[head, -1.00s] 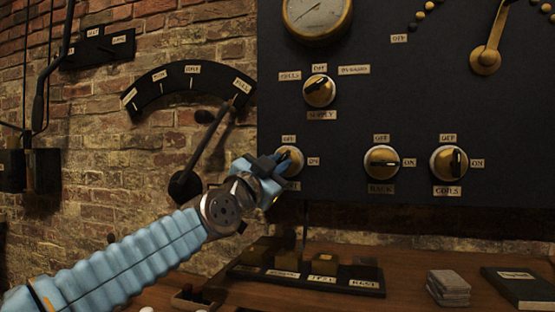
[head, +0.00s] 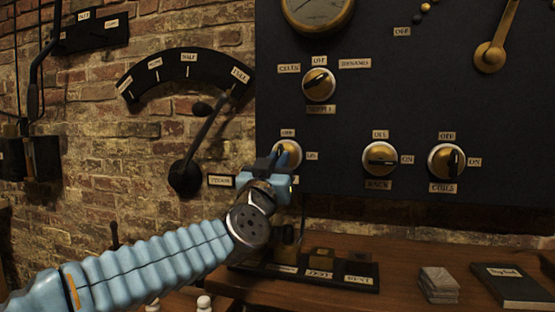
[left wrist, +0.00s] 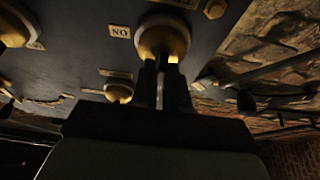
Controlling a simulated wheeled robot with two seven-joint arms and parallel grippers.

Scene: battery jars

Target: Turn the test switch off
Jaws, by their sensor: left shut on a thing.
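The test switch (head: 291,150) is a round brass knob at the lower left of the dark panel, with an OFF label above it and an ON label on its right. My left gripper (head: 279,165) is shut on its handle and hides the lower left of the knob and the label below it. In the left wrist view, the two fingers (left wrist: 163,88) stand on either side of the handle in front of the knob's brass base (left wrist: 163,38). I cannot tell the handle's exact angle. My right gripper is not in view.
A lever (head: 209,140) under an arc scale is on the brick wall at left. Cards (head: 438,285) and a book (head: 513,287) lie on the desk.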

